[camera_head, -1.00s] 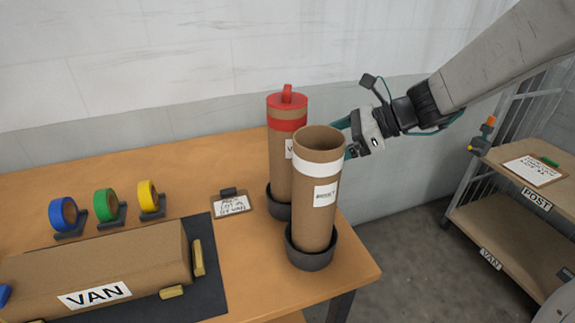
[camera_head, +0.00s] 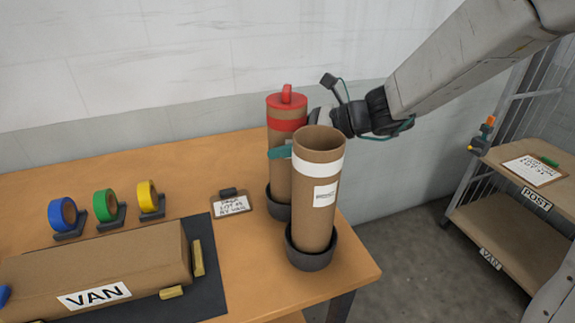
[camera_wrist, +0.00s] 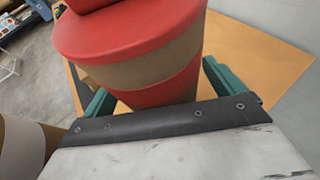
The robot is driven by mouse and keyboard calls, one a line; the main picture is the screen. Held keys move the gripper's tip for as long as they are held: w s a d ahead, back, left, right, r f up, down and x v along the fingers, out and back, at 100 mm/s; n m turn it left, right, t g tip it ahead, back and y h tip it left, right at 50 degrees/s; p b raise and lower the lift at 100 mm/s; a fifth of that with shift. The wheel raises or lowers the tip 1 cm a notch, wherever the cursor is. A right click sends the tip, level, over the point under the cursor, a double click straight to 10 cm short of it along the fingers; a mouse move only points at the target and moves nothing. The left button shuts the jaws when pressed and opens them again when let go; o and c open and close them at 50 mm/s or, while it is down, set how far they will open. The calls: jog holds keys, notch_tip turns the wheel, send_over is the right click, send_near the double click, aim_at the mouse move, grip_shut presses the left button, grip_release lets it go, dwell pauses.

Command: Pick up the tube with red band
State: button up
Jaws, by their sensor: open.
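The tube with red band (camera_head: 287,112) stands upright in a dark round holder (camera_head: 277,207) on the bench. It has a red cap with a loop handle, and its lower part is partly hidden by the white-banded tube in front. My gripper (camera_head: 281,152) is open at the red-banded tube's upper body, below the band, with one teal finger showing across its front. In the wrist view my gripper (camera_wrist: 155,88) has its teal fingers on either side of the tube (camera_wrist: 150,72). I cannot tell whether they touch it.
An open tube with a white band (camera_head: 318,195) stands close in front in its own holder (camera_head: 311,257). A clipboard (camera_head: 231,204), tape rolls (camera_head: 105,205) and a box marked VAN (camera_head: 100,265) lie to the left. A shelf rack (camera_head: 520,215) stands at right.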

jog(key=c, duration=1.4)
jog(key=shift+r, duration=0.1)
jog(key=shift+c, duration=0.2)
